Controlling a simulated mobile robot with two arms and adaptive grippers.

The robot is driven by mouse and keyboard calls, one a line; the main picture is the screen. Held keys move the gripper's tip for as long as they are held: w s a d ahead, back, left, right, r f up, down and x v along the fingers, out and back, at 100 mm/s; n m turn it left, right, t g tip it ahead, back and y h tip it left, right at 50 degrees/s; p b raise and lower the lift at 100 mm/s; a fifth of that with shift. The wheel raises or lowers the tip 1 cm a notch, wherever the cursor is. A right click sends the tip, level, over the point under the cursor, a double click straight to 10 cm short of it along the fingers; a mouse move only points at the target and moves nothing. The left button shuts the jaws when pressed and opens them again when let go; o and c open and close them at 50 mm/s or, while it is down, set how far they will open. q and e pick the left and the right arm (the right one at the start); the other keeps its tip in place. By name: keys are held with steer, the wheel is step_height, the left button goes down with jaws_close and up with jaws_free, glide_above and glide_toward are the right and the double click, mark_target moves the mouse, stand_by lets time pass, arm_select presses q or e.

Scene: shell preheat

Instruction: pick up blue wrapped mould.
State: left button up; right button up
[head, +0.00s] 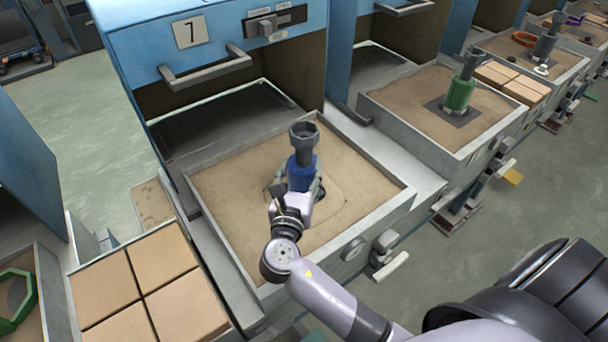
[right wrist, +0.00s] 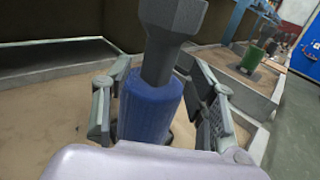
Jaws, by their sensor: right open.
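The blue wrapped mould (head: 301,172) stands upright in the sand tray (head: 224,171) in front of the oven marked 7. It has a blue lower body and a grey stem with a wider grey top. In the right wrist view the mould (right wrist: 150,107) stands between the two fingers of my right gripper (right wrist: 158,108). The fingers are open, one on each side of the blue part. The right finger looks close to it; I cannot tell whether it touches. In the head view my right gripper (head: 294,190) is at the mould's lower part. My left gripper is not in view.
A green wrapped mould (head: 459,93) stands in another sand tray to the right. Tan blocks (head: 162,263) lie left of the tray, with a green ring (head: 14,300) beyond them. The blue oven (head: 216,62) with a handle stands behind. A raised tray wall surrounds the sand.

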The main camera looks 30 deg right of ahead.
mark_target(303, 158)
steer(key=shift+w+d, duration=0.4)
steer(key=shift+w, duration=0.1)
steer(key=x, duration=0.3)
steer(key=shift+w+d+p, duration=0.2)
steer(key=shift+w+p, duration=0.05)
steer(key=shift+p, duration=0.05)
steer(key=shift+w+d, duration=0.15)
steer(key=shift+w, duration=0.1)
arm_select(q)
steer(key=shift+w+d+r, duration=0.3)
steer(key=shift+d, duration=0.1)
arm_select(e)
steer(key=c, duration=1.2)
jaws_close()
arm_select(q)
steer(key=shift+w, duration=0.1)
